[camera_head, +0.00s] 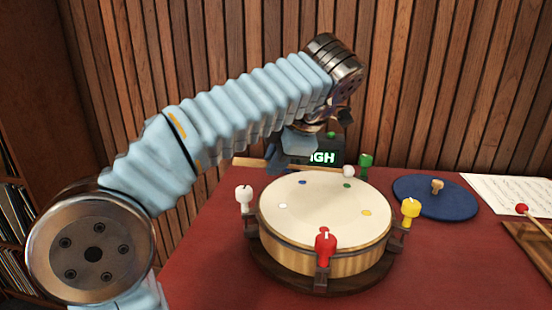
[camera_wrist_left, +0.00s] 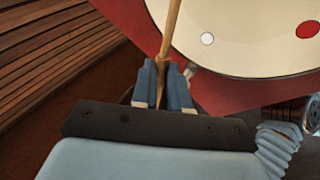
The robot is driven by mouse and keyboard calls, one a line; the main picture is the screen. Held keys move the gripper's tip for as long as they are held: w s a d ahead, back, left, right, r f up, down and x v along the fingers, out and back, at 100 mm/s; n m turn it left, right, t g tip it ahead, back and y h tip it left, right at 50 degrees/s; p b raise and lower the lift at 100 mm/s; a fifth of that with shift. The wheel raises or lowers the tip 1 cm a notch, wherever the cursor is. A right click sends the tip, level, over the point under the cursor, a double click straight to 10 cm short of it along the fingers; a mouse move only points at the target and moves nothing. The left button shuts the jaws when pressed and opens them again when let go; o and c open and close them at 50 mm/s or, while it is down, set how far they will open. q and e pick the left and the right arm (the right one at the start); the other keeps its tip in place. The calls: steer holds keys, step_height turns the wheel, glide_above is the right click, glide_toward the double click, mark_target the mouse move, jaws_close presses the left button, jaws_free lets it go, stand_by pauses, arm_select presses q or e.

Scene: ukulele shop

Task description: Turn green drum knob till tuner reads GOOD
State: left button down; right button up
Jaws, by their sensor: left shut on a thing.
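The drum (camera_head: 325,210) with a cream skin and wooden side stands on the red table. The green knob (camera_head: 366,162) is upright at its far rim. Behind the drum, the dark tuner (camera_head: 325,157) shows green letters "IGH"; the left of its screen is hidden by my left gripper (camera_head: 292,152). In the left wrist view, my left gripper (camera_wrist_left: 165,88) is shut on a wooden mallet stick (camera_wrist_left: 170,35), which points toward the drum. A white ball (camera_head: 348,171), apparently the mallet's head, is at the drum's far edge, left of the green knob. My right gripper is out of view.
White (camera_head: 244,196), red (camera_head: 325,245) and yellow (camera_head: 410,208) knobs stand around the drum rim. A blue round pad (camera_head: 415,198) with a small wooden peg (camera_head: 437,186), a sheet of music (camera_head: 510,190) and a red-headed mallet (camera_head: 522,209) lie to the right. A slatted wall (camera_head: 430,80) stands behind.

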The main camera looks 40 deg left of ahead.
arm_select(q)
steer(key=shift+f+b, duration=0.35)
steer(key=shift+f, duration=0.25)
steer(key=shift+f+b, duration=0.75)
steer(key=shift+f, duration=0.15)
step_height(320, 180, up, 3)
steer(key=p, duration=0.3)
steer(key=shift+r, duration=1.85)
